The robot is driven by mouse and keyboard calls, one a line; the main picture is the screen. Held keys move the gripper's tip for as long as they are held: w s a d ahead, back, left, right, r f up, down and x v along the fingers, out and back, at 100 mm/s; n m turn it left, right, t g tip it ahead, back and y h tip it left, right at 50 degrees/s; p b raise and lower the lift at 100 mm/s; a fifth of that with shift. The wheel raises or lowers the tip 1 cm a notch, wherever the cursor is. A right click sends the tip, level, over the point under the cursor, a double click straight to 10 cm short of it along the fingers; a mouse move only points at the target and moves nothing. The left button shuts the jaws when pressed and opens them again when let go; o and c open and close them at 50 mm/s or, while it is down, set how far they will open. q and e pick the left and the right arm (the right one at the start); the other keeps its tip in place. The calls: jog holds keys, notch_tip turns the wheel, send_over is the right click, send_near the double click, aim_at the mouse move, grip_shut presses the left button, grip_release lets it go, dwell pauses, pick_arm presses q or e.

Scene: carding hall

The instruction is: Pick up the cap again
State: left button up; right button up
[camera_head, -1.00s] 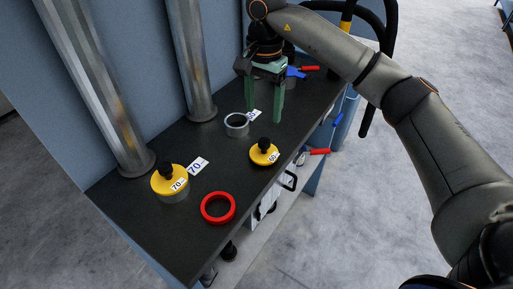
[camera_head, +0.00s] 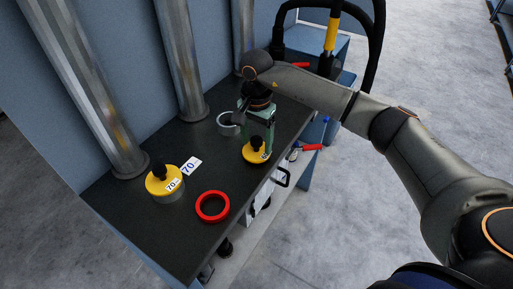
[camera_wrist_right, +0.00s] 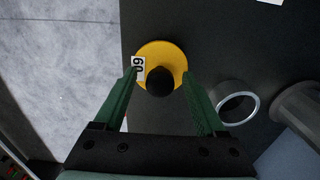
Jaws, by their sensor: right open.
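The yellow cap (camera_head: 250,157) with a black knob and a "60" label lies on the dark bench top, near its front edge. It also shows in the right wrist view (camera_wrist_right: 153,53), with the knob near the middle. My right gripper (camera_head: 257,144) is over this cap, pointing down. In the right wrist view its green fingers (camera_wrist_right: 160,76) are spread on either side of the knob with gaps, so it is open and holds nothing. The exact fingertip height above the cap is hard to tell. My left gripper is not in view.
An open grey ring (camera_head: 227,124) stands close behind the cap. A second yellow cap (camera_head: 160,184) marked 70 sits on a grey ring at left, beside a "70" card (camera_head: 191,165). A red ring (camera_head: 212,206) lies near the front edge. Metal columns (camera_head: 180,60) rise behind.

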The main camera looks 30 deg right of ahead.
grip_shut()
dwell(0.5)
